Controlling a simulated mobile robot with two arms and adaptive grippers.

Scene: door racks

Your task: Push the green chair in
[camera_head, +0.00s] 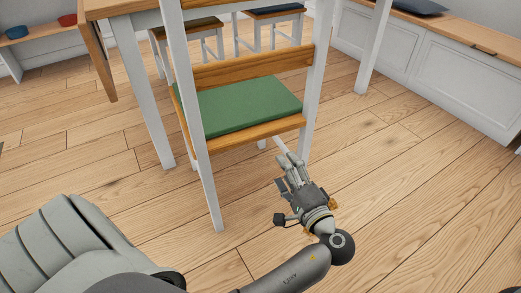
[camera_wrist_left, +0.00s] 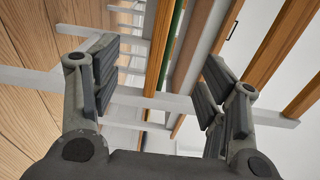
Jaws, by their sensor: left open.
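The green chair (camera_head: 240,105) stands upright in the middle of the head view, its back towards me. It has a green cushion, wooden rails and white posts. The wooden table (camera_head: 108,8) with white legs is beyond it. My left gripper (camera_head: 290,160) is open and low, near the chair's right rear post, below the seat. In the left wrist view my left gripper (camera_wrist_left: 158,85) has its fingers spread wide, with the chair's wooden edge and green cushion strip (camera_wrist_left: 172,35) beyond the gap. Contact cannot be told. My right gripper is not in view.
Two more chairs, one with a dark blue cushion (camera_head: 276,10), stand past the table. A white cabinet (camera_head: 440,70) runs along the right. A low bench (camera_head: 40,35) is at the upper left. Wooden floor (camera_head: 400,200) is clear at right.

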